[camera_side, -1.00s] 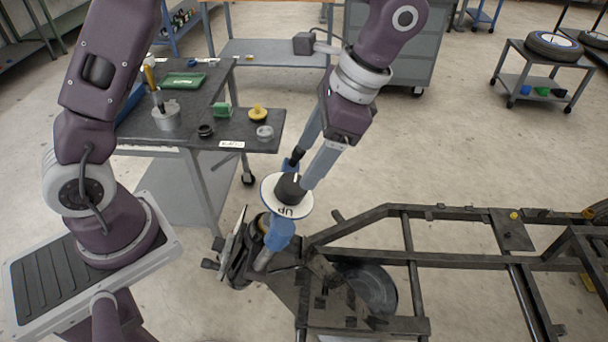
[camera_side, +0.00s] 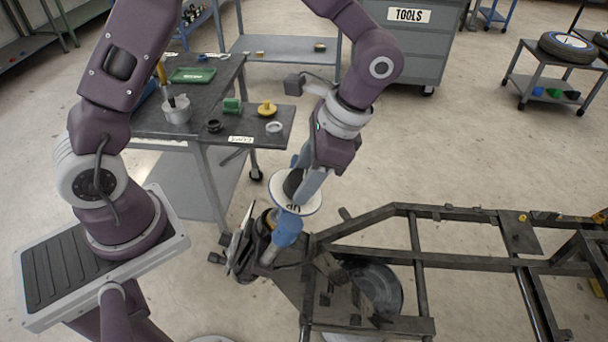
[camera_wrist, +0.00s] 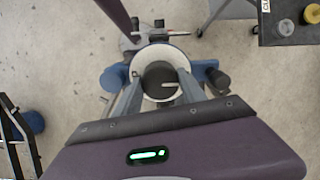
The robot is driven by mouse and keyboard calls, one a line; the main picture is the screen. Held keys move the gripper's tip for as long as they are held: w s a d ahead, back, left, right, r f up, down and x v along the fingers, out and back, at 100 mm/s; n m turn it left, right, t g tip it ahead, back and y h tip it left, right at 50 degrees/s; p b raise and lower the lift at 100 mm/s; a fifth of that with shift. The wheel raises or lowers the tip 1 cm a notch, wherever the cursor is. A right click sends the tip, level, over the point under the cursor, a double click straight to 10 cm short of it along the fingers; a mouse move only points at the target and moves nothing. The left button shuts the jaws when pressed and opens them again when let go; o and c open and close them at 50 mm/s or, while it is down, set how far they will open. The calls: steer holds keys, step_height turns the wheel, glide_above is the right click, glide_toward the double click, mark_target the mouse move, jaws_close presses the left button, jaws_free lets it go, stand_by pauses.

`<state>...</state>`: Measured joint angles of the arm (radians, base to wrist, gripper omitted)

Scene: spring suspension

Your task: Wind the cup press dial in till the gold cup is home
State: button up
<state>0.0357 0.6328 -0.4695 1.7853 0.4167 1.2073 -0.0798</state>
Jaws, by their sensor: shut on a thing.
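The cup press has a blue body (camera_side: 287,232) and a white dial disc (camera_side: 312,205) marked "UP", with a black knob (camera_side: 292,184) on it. In the wrist view, the knob (camera_wrist: 160,80) has a pale line pointing right. My gripper (camera_side: 296,184) is down at the dial, shut on the knob, with one finger on each side of it. In the wrist view, the fingers (camera_wrist: 160,88) flank the knob. A small gold-tan part (camera_side: 270,218), possibly the gold cup, shows at the hub below the press, mostly hidden. I cannot tell how deep it sits.
A dark vehicle frame (camera_side: 465,265) extends right of the press. Open floor lies between the bench and the frame.

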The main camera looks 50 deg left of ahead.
steer(key=shift+m, duration=0.8)
steer(key=o, duration=1.4)
steer(key=shift+c, duration=0.2)
steer(key=v, duration=0.7)
